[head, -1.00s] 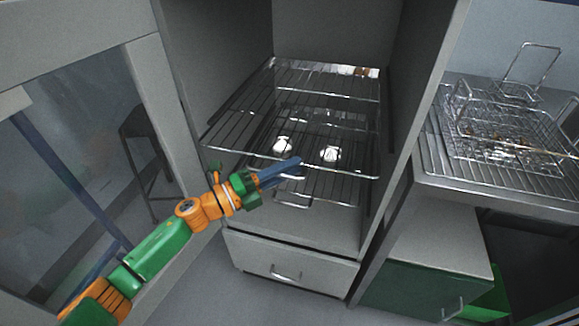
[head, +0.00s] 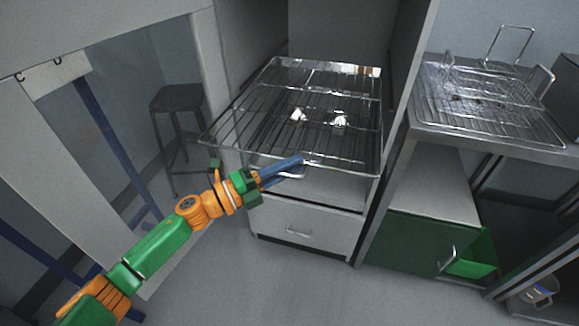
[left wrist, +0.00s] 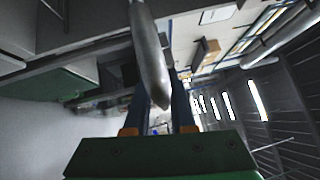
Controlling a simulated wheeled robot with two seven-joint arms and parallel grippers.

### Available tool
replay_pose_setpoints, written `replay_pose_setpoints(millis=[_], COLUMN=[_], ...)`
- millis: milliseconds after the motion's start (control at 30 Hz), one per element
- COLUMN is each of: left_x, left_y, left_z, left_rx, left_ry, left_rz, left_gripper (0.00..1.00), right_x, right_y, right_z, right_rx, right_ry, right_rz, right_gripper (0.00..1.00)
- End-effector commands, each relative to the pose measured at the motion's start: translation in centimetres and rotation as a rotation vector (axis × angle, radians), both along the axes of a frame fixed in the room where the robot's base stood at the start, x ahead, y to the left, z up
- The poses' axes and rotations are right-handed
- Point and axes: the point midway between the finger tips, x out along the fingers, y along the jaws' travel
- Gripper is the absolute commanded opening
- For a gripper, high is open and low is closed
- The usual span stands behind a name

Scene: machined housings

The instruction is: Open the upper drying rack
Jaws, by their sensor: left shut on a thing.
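The upper drying rack (head: 335,172) is a shiny wire shelf in the tall grey cabinet, and in the head view it sticks out well past the cabinet front. My left gripper (head: 298,163) is at the middle of its front edge, its blue fingers shut on the rack's metal handle (head: 290,177). In the left wrist view a metal bar (left wrist: 150,60) lies between the two fingers. The rack hides most of what lies below it. My right gripper is not in view.
A drawer (head: 300,228) sits low in the cabinet under the rack. At right, a counter carries a wire basket (head: 480,95), with a green cupboard door (head: 410,243) below. A dark stool (head: 176,100) stands behind at left. The grey floor in front is clear.

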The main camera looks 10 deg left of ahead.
Motion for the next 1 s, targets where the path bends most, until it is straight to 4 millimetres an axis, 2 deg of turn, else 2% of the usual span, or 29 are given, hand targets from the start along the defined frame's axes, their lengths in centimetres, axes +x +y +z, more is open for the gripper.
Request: replay_pose_setpoints(millis=[67, 100, 167, 200, 567, 833, 1000], left_x=[0.0, 0.0, 0.0, 0.0, -0.1, -3.6, -4.7], left_y=[0.0, 0.0, 0.0, 0.0, 0.1, 3.9, 5.1], left_z=[0.7, 0.6, 0.6, 0.5, 0.1, -1.0, -0.8], left_rx=[-0.009, -0.009, -0.008, -0.006, -0.002, 0.000, -0.002], left_ry=[-0.011, -0.011, -0.010, -0.009, -0.002, 0.000, -0.003], left_rz=[-0.003, -0.003, -0.002, -0.002, 0.001, 0.000, -0.001], left_gripper=[0.00, 0.26, 0.42, 0.45, 0.45, 0.45, 0.45], right_x=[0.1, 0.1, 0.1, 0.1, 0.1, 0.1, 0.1], right_y=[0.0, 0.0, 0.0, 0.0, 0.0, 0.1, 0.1], right_z=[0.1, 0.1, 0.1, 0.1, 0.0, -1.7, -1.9], right_rx=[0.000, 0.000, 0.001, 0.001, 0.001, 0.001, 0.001], right_ry=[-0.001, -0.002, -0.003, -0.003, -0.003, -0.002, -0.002], right_rz=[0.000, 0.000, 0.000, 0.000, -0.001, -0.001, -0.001], right_gripper=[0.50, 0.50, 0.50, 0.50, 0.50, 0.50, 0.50])
